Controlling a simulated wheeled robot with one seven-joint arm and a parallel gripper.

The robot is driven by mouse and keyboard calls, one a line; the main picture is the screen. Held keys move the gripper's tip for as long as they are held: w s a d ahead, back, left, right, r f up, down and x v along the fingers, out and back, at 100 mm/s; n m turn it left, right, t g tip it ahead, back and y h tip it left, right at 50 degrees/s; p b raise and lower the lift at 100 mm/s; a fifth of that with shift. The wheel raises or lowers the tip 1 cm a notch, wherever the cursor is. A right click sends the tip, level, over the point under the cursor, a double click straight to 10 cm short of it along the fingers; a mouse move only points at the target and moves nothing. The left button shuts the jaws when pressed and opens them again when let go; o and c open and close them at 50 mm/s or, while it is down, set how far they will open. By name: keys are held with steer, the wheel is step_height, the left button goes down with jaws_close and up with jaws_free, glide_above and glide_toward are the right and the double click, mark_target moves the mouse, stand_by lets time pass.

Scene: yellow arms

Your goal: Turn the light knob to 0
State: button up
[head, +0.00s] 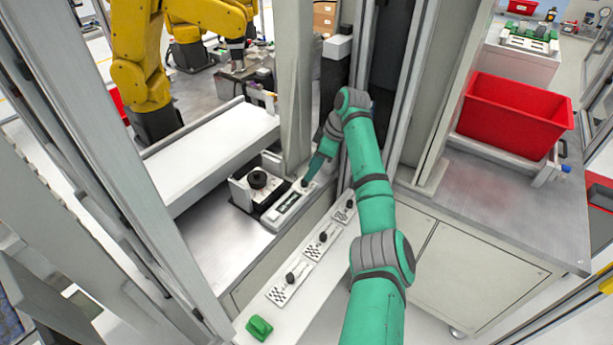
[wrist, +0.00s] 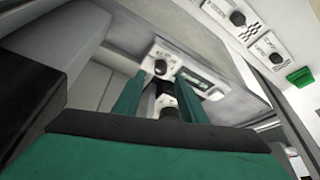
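My gripper (head: 308,180) points down at the far end of a white panel with a dark display (head: 289,206). In the wrist view my gripper (wrist: 161,78) has its two green fingers apart, with dark round parts (wrist: 167,100) between them; contact cannot be told. A black knob (wrist: 160,67) shows just beyond the fingertips. Three more small panels with black knobs, one of them this near knob (head: 291,277), line the white ledge. Labels are too small to read, so which is the light knob cannot be told.
A grey post (head: 295,90) rises close behind my gripper. A green block (head: 259,327) sits at the ledge's near end. A red bin (head: 515,115) stands on the right bench.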

mark_target(304, 183)
steer(key=shift+x, duration=2.6)
steer(key=shift+s, duration=0.1)
jaws_close()
